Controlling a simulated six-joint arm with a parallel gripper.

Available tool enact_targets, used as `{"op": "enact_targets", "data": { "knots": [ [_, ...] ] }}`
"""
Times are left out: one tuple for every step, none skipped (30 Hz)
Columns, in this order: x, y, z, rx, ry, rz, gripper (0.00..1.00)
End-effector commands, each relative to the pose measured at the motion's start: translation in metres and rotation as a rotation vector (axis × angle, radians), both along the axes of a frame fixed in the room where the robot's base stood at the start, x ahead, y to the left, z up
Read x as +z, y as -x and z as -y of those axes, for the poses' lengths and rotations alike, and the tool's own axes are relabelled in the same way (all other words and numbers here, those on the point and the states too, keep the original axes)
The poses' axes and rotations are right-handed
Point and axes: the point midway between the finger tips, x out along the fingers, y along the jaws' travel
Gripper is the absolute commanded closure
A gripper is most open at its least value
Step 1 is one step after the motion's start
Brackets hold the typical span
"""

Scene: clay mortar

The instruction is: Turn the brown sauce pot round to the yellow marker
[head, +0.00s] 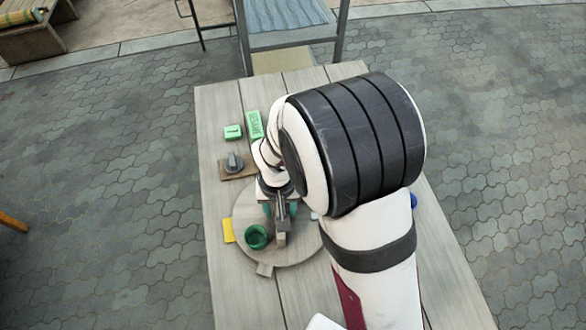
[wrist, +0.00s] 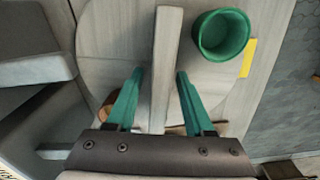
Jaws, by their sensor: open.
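A green pot (head: 257,237) stands on the turntable near the marker. My gripper (head: 280,210) is open over the turntable. In the wrist view its teal fingers stand either side of a pale wooden bar (wrist: 165,60), with gaps on both sides. A brown round thing (wrist: 105,109), perhaps the brown sauce pot, is mostly hidden behind the left finger.
A knob on a brown base (head: 234,163), a green block (head: 233,132) and a green labelled box (head: 254,124) sit at the table's far left. A blue thing (head: 414,200) shows past my arm, which hides the table's right side. The near left table is clear.

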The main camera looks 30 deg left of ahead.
Motion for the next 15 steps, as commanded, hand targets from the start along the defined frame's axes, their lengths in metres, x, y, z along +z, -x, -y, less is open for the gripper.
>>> {"op": "enact_targets", "data": {
  "knots": [
    [-0.0031, 0.0002, 0.0004, 0.0, 0.001, -0.001, 0.47],
    [-0.0043, 0.0003, 0.0004, 0.0, 0.002, -0.001, 0.47],
    [-0.0053, 0.0003, 0.0004, 0.0, 0.001, -0.002, 0.47],
    [-0.0056, 0.0002, 0.0004, 0.0, 0.001, -0.001, 0.47],
    [-0.0057, 0.0002, 0.0004, 0.0, 0.001, -0.001, 0.47],
    [-0.0057, 0.0001, 0.0003, 0.0, 0.001, -0.001, 0.47],
    [-0.0056, 0.0001, 0.0003, 0.0, 0.001, -0.001, 0.47],
    [-0.0055, 0.0001, 0.0003, 0.0, 0.001, -0.001, 0.47],
    [-0.0054, 0.0001, 0.0003, 0.0, 0.001, -0.001, 0.47],
    [-0.0054, 0.0001, 0.0003, 0.0, 0.001, -0.001, 0.49],
    [-0.0053, 0.0001, 0.0003, 0.0, 0.001, -0.001, 0.55],
    [-0.0053, 0.0001, 0.0003, 0.0, 0.001, -0.001, 0.62],
    [-0.0052, 0.0001, 0.0003, 0.0, 0.001, -0.001, 0.67],
    [-0.0052, 0.0001, 0.0003, 0.0, 0.001, -0.001, 0.73],
    [-0.0052, 0.0001, 0.0003, 0.0, 0.001, -0.001, 0.8]
  ]
}}
